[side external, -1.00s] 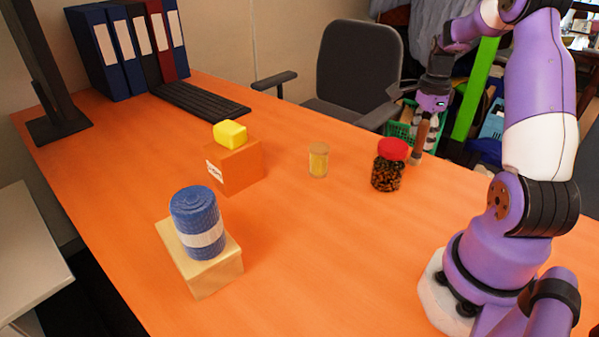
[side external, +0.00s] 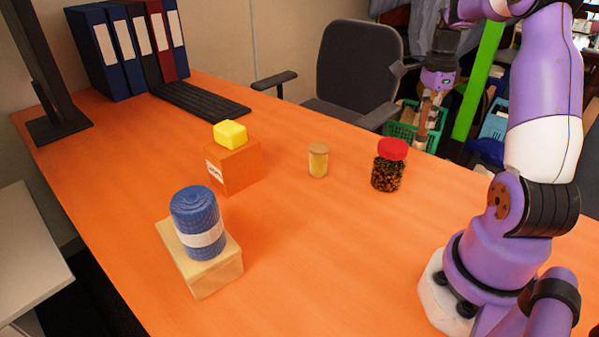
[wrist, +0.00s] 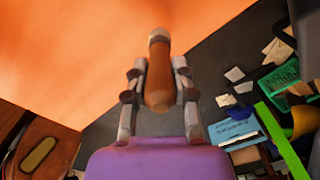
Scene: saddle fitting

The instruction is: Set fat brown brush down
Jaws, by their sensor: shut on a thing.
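The fat brown brush (wrist: 159,80) is held between the two fingers of my gripper (wrist: 159,82) in the wrist view. Its rounded brown end faces my palm, and a paler tip shows at the far end. In the side view, the brush (side external: 423,124) hangs nearly upright, slightly tilted, below my gripper (side external: 430,100), near the far right edge of the orange table (side external: 330,240). It appears raised and apart from the tabletop. The finger contact is small and partly hidden in the side view.
A red-lidded jar (side external: 388,170) stands near the brush, with a small yellow-filled jar (side external: 318,161) to its left. An orange box (side external: 235,169) bears a yellow block (side external: 230,134). A blue roll (side external: 196,210) stands on a wooden block (side external: 208,277). The table's middle front is clear.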

